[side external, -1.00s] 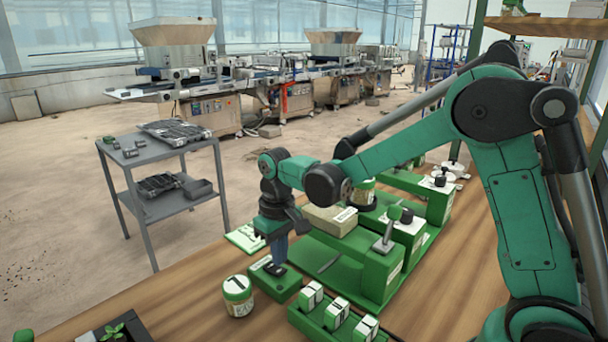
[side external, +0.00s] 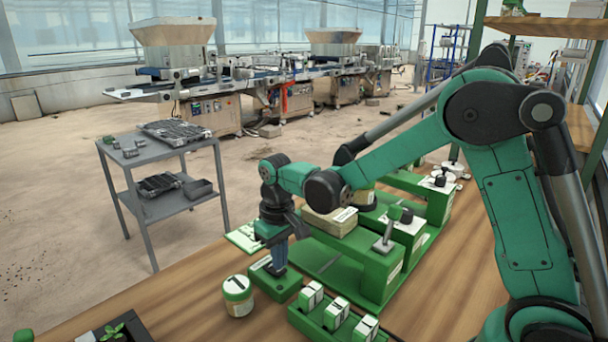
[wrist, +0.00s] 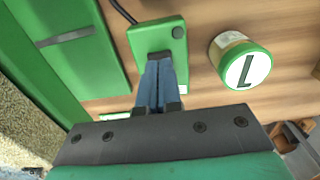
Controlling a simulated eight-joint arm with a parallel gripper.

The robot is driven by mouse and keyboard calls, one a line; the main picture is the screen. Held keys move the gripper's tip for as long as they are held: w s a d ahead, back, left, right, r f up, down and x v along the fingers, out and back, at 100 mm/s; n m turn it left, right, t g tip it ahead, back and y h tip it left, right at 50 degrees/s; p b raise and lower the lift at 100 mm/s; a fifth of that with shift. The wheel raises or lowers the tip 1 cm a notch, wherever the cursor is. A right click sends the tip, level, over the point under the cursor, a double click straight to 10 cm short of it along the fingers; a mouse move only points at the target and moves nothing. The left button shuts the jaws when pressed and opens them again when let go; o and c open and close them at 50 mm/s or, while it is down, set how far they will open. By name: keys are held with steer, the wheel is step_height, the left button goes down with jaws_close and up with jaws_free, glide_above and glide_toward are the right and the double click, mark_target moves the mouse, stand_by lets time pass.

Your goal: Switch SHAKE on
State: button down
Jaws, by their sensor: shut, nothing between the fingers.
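A small green switch box (side external: 283,290) sits on the bench under my gripper (side external: 277,270). It also shows in the wrist view (wrist: 149,38), with a dark round spot near one corner and a cable leaving its far end. My gripper (wrist: 158,62) is shut and empty, its blue fingers pointing down at the box. The fingertips are at or just above its top; I cannot tell whether they touch. They hide the middle of the box, so the switch and its position cannot be seen. No SHAKE label is readable.
A green rack (side external: 312,322) with several white-labelled packets is in front. A green machine (side external: 368,268) with a lever stands to the right.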

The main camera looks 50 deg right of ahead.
steer(key=shift+f, duration=0.7)
stand_by(0.3)
steer(key=shift+r, duration=3.5)
steer(key=shift+s+r, duration=0.25)
steer(key=s+r+t, duration=0.2)
steer(key=s+t, duration=0.5)
steer(key=s, duration=0.2)
steer(key=shift+s+d+r, duration=0.15)
steer(key=shift+d+r, duration=0.05)
steer(key=shift+d, duration=0.05)
